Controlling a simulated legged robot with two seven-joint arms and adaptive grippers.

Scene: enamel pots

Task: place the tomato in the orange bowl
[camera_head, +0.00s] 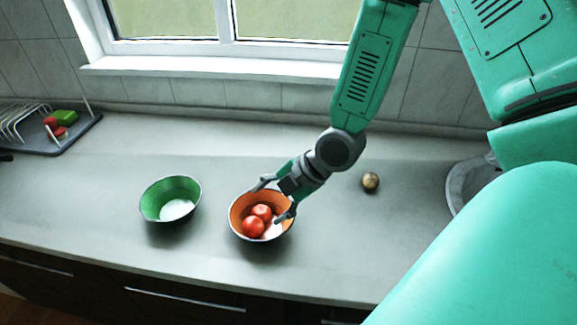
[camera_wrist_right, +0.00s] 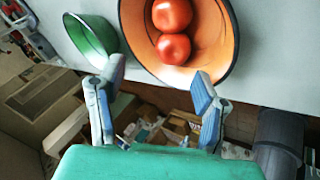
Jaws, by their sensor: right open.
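The orange bowl (camera_head: 236,222) stands on the counter near the middle, and it also shows at the top of the right wrist view (camera_wrist_right: 228,50). Two red tomatoes lie in it: one tomato (camera_head: 253,227) nearer the front and another tomato (camera_head: 262,212) just behind. In the right wrist view they show as a nearer tomato (camera_wrist_right: 173,48) and a farther tomato (camera_wrist_right: 172,14). My right gripper (camera_head: 277,202) is open at the bowl, its fingers spread over the rim, with nothing between them. My left gripper is not in view.
A green bowl (camera_head: 171,189) stands left of the orange bowl. A small brownish round item (camera_head: 370,181) lies to the right, before the sink (camera_head: 462,182). A dish rack (camera_head: 75,137) with red and green items is at the far left. Counter between is clear.

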